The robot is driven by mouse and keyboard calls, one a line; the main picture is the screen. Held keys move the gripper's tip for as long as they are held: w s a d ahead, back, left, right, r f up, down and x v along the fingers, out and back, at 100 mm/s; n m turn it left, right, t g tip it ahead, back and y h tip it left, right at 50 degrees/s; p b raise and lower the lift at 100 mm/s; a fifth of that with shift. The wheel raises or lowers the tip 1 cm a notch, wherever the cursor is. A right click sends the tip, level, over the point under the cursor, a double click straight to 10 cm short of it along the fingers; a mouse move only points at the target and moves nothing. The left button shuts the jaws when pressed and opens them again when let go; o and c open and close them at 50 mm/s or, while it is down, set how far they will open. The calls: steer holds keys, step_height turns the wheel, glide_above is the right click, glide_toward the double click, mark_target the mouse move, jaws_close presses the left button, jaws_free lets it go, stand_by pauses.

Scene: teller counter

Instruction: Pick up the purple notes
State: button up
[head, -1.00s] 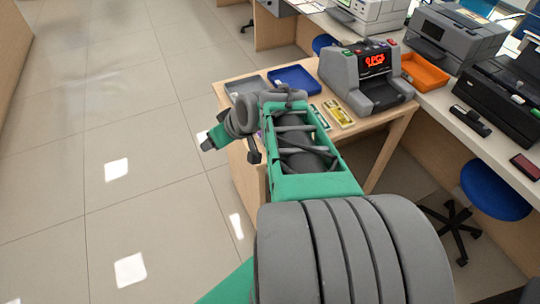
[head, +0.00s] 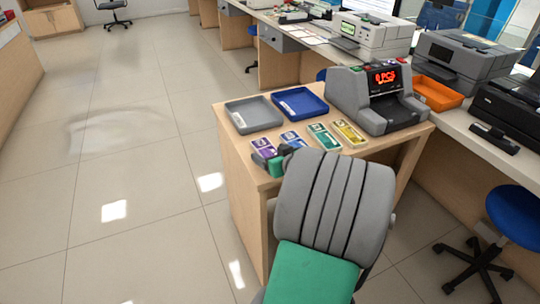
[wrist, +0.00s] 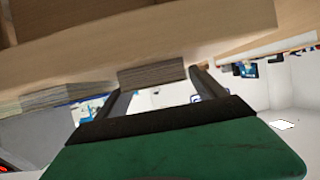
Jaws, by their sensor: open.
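The purple notes (head: 262,144) lie in a flat stack at the left end of a row on the wooden side table (head: 228,152). My gripper (wrist: 158,86) is open, with its two dark fingers apart. In the wrist view, which looks upside down, the edge of a note stack (wrist: 152,75) shows between the fingertips; its colour is not visible there, but it fits the purple stack. I cannot tell whether the fingers touch it. In the head view my arm hides most of the gripper, low at the table's front left by the purple notes.
Blue notes (head: 293,140), green notes (head: 322,137) and yellow notes (head: 349,133) lie to the right. A grey tray (head: 241,124) and a blue tray (head: 318,105) stand behind. A note counter (head: 348,98) stands at right. The floor at left is clear.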

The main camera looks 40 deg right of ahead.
steer(key=c, duration=1.5)
